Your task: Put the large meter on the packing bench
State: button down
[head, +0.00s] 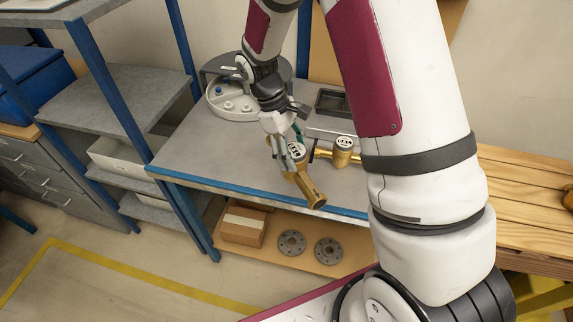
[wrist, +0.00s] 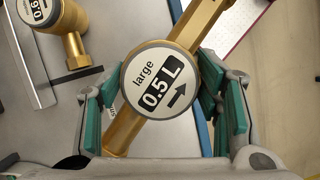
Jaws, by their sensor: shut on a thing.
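The large meter (head: 308,186) has a brass pipe body and a round face. In the wrist view the large meter (wrist: 153,82) reads "large 0.5 L" with an arrow. My gripper (head: 288,144) is shut on it, and in the wrist view the green pads of my gripper (wrist: 165,108) stand on either side of the round head. The pipe slants and reaches over the blue front edge of the grey testbench (head: 205,155). I cannot tell its exact height above the top. A slatted wooden bench (head: 525,180), likely the packing bench, stands at the right, partly hidden behind my arm.
A second brass meter (head: 343,150) stands on the testbench right of the held one. A black tray (head: 331,101) and a round pale fixture (head: 232,105) sit farther back. Blue-post shelving (head: 125,95) stands at the left. A box (head: 243,226) and two flanges lie on the lower shelf.

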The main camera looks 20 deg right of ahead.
aim_at(319, 198)
jog(key=s+n+t, duration=0.1)
jog(key=s+n, duration=0.2)
jog(key=s, duration=0.1)
jog(key=s+n+t+h, duration=0.1)
jog(key=s+n, duration=0.2)
jog(key=s, duration=0.1)
jog(key=s+r+n+t, duration=0.1)
jog(key=s+n, duration=0.2)
jog(key=s, duration=0.1)
jog(key=shift+s+a+n+h, duration=0.2)
jog(key=shift+a+n+h, duration=0.1)
jog(key=shift+a+h, duration=0.1)
jog(key=w+a+f+p, duration=0.1)
jog(key=w+f, duration=0.1)
jog(key=w, duration=0.6)
jog(key=w+f+p, duration=0.1)
jog(key=w+f, duration=0.2)
jog(key=w, duration=0.4)
jog(key=shift+w+a, duration=0.35)
jog(key=shift+w, duration=0.05)
jog(key=shift+f, duration=0.15)
jog(key=c, duration=0.5)
grip_release()
jog(key=shift+s, duration=0.1)
